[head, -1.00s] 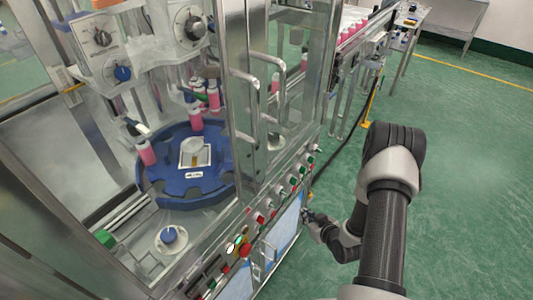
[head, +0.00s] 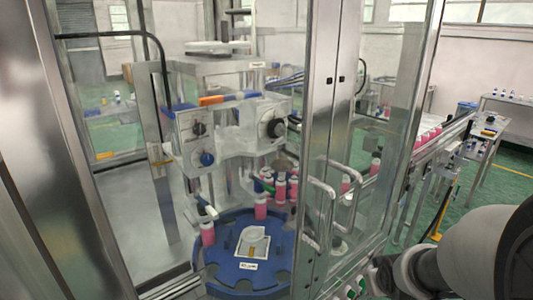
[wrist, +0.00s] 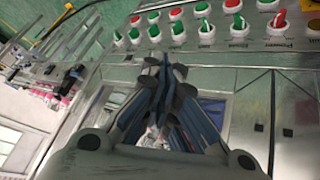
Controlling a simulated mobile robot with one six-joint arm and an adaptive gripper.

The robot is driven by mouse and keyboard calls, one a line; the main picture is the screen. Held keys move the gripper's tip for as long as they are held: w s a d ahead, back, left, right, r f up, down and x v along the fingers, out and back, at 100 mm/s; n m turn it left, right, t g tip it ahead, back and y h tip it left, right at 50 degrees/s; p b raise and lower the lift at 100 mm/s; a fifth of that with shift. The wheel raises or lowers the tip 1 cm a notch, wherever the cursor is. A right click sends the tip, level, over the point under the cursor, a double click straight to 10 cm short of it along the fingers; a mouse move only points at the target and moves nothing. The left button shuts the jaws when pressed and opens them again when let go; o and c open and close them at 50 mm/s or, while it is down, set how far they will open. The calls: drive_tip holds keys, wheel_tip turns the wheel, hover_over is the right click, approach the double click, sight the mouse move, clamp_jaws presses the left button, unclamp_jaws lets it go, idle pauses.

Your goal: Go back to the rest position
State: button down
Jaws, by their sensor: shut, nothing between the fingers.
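My gripper (wrist: 165,70) shows in the wrist view with its fingers together and nothing between them. Its fingertips point up the picture toward the crimping machine's control panel (wrist: 215,38), which carries rows of green, red and white buttons and selector knobs. I cannot tell how far the tips are from the panel, but no contact is visible. In the head view my arm's links fill the lower right corner, and the gripper cannot be made out there.
The machine's glass doors (head: 330,120) have metal handles (head: 318,205). Behind the glass, a blue star wheel (head: 215,270) stands near several pink bottles (head: 261,208). A conveyor (head: 440,138) with pink bottles runs off to the right. Green floor (head: 508,160) is open at the right.

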drive_tip(key=s+a+r, duration=0.4)
drive_tip(key=s, duration=0.3)
drive_tip(key=s+a+r+g+y, duration=0.1)
drive_tip(key=s+a+r, duration=0.2)
drive_tip(key=s, duration=0.5)
drive_tip(key=s+a+r+m+g+y, duration=0.1)
drive_tip(key=s+a+r, duration=0.3)
drive_tip(key=s, duration=0.3)
drive_tip(key=shift+s+a+r, duration=0.3)
drive_tip(key=shift+a+r, duration=0.05)
drive_tip(key=shift+a, duration=0.3)
drive_tip(key=shift+a, duration=0.15)
